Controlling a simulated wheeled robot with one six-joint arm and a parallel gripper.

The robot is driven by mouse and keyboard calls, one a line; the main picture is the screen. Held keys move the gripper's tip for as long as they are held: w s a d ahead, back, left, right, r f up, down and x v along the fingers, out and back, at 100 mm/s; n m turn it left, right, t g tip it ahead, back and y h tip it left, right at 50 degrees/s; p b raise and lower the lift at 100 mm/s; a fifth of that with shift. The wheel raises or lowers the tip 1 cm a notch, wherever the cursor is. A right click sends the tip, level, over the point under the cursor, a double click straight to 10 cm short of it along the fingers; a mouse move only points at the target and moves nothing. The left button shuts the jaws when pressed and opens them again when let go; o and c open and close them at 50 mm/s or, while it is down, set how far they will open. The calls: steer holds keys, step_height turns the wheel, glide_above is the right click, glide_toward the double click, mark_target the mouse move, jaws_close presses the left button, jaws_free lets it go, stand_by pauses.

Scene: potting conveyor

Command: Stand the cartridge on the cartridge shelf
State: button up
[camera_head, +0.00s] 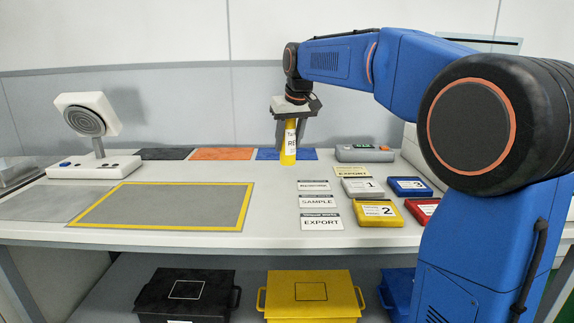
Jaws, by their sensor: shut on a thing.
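My gripper (291,143) is over the back middle of the table, pointing down and shut on an upright yellow cartridge (288,157). The cartridge has a white label with dark print, only partly readable. I cannot make out which thing is the cartridge shelf.
Flat numbered cases, including a grey one (362,188) and a yellow one (376,213), lie at the right beside printed cards (319,201). A yellow-framed grey area (160,206) is empty. A white stand (97,165) with a round disc is at left. Lidded bins (312,293) sit below.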

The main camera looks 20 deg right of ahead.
mark_target(288, 160)
steer(key=shift+f, duration=3.15)
steer(key=o, duration=1.3)
steer(key=shift+f, duration=0.1)
